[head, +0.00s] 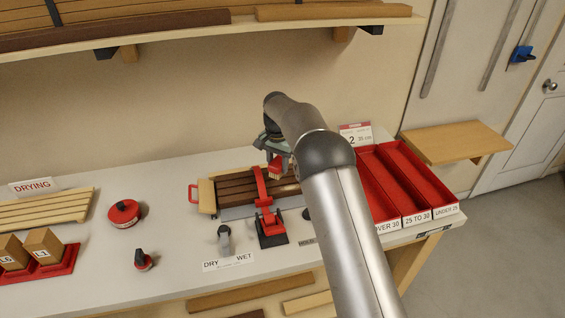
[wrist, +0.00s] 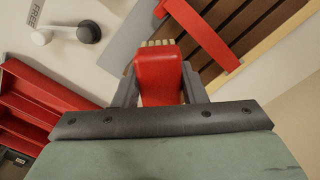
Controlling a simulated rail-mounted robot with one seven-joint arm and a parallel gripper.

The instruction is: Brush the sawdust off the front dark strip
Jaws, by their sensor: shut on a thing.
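My gripper (head: 272,148) is shut on a red brush (head: 277,168) above the right part of a set of dark strips (head: 237,187). In the wrist view the brush (wrist: 160,75) sits between the two fingers, with pale bristles (wrist: 157,43) at its far end. The strips (wrist: 222,18) lie side by side in a pale wooden frame (head: 206,195), with a grey edge along the front. A red clamp (head: 263,197) crosses them. Contact between bristles and strips cannot be told. My arm hides the right end of the strips; I cannot make out sawdust.
Red bins (head: 409,182) stand at the right. A grey-handled lever (head: 224,238) stands behind the DRY/WET label (head: 228,262). A red disc (head: 123,212), a small knob (head: 142,260) and boxed blocks (head: 43,245) are at the left. A shelf (head: 190,27) overhangs the back.

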